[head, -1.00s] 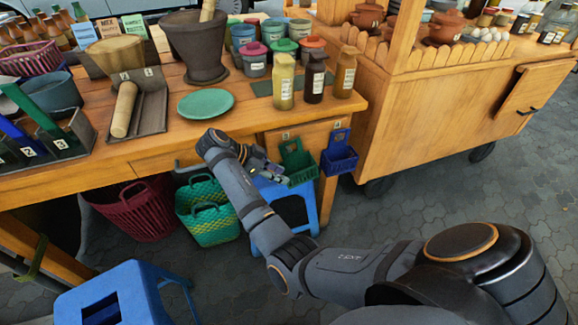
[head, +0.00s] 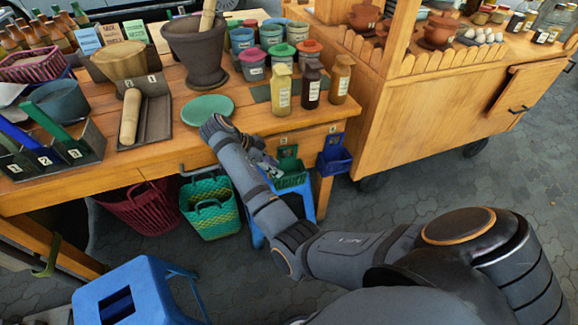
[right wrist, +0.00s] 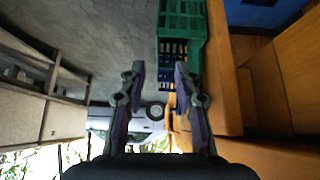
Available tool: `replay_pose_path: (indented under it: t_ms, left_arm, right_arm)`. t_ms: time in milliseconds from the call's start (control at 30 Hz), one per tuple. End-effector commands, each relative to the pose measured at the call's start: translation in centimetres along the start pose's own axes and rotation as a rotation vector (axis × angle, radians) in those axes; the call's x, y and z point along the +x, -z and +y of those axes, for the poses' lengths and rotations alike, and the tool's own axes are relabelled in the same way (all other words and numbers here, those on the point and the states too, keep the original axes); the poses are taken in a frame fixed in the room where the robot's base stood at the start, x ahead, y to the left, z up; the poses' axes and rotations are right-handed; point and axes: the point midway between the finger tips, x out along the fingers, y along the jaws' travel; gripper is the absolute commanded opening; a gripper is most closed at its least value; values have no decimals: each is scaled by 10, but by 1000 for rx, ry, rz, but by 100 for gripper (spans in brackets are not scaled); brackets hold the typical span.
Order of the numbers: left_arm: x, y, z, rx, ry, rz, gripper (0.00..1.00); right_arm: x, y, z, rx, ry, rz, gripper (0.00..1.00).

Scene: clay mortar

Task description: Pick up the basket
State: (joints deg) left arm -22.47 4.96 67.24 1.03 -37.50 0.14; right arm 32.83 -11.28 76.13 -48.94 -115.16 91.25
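A small green basket (head: 290,180) hangs on the front right of the wooden table, with a taller back plate. My right gripper (head: 268,167) is just left of it in the head view, apart from it or barely at its edge; I cannot tell which. In the right wrist view the green basket (right wrist: 182,30) shows beyond the fingertips, and my right gripper (right wrist: 158,72) is open with nothing between its fingers. A small blue basket (head: 333,160) hangs to the right. A green and yellow woven basket (head: 212,210) and a crimson basket (head: 140,208) are under the table. My left gripper is not in view.
The wooden table (head: 190,155) holds a mortar (head: 196,55), a green plate (head: 207,107) and bottles above my right gripper. A blue stool (head: 135,290) stands at the front left, and another is under the table behind my arm. A wooden cart (head: 430,110) is at the right.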

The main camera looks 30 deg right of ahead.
Motion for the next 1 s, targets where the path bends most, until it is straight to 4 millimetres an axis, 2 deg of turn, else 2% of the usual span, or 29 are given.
replay_pose_path:
  t_ms: [33, 100, 267, 367, 533, 700, 867, 1000]
  left_arm:
    - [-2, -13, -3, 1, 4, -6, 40]
    - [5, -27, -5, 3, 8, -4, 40]
    - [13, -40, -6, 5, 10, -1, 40]
    - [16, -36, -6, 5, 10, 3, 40]
    - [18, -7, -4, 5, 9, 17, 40]
    - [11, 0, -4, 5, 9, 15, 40]
    - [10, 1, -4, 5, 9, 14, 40]
    - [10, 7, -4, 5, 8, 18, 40]
  right_arm:
    - [-8, 10, 0, 1, 0, -19, 32]
    - [-8, 12, -1, 0, 1, -44, 32]
    - [-6, 11, -1, -1, 2, -65, 32]
    - [0, 9, -1, -1, 2, -65, 32]
    - [27, 5, -1, 0, 2, -64, 32]
    - [45, 7, -1, -1, 2, -63, 32]
    - [49, 7, -1, -1, 3, -64, 32]
    - [71, 5, 2, -2, 0, -61, 32]
